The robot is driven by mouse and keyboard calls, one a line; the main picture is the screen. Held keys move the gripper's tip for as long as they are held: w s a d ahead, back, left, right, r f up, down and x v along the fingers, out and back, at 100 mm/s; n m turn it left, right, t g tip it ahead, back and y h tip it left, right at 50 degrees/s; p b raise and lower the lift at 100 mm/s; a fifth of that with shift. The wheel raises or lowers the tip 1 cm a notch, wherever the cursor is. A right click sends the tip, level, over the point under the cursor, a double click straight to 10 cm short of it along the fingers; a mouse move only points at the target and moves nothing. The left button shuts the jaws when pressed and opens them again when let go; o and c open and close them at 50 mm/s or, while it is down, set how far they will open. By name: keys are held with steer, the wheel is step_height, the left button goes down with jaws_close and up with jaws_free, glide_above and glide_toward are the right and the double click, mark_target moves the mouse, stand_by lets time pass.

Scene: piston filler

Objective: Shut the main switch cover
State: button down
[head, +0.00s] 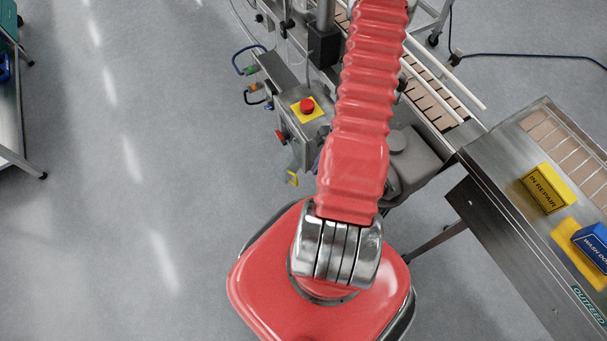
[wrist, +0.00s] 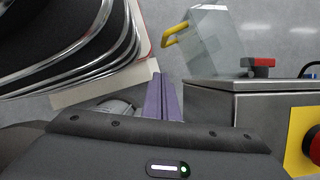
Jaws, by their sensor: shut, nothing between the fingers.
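The main switch cover (wrist: 216,42) is a clear flap with a yellow handle (wrist: 174,36). In the wrist view it stands open, swung out from the steel control box (wrist: 225,105), beside the red main switch (wrist: 258,66), which is uncovered. In the head view the yellow handle (head: 292,179) shows below the box, and the red switch (head: 281,137) is on its left side. My gripper (wrist: 165,82) shows as purple fingers, shut and empty, left of the box and apart from the cover. In the head view my arm hides most of it.
A red emergency stop on a yellow plate (head: 307,107) is on the box top. A conveyor (head: 437,97) and an outfeed table (head: 500,190) with IN REPAIR (head: 544,190) and WASH DOWN (head: 593,243) blocks are right.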

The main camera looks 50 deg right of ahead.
mark_target(294, 166)
steer(key=shift+w+a+f, duration=0.35)
steer(key=shift+a, duration=0.4)
steer(key=shift+w+a+f, duration=0.35)
steer(key=shift+a+f, duration=0.05)
steer(key=shift+a, duration=0.35)
steer(key=shift+w+a+f, duration=0.35)
steer(key=shift+a, duration=0.4)
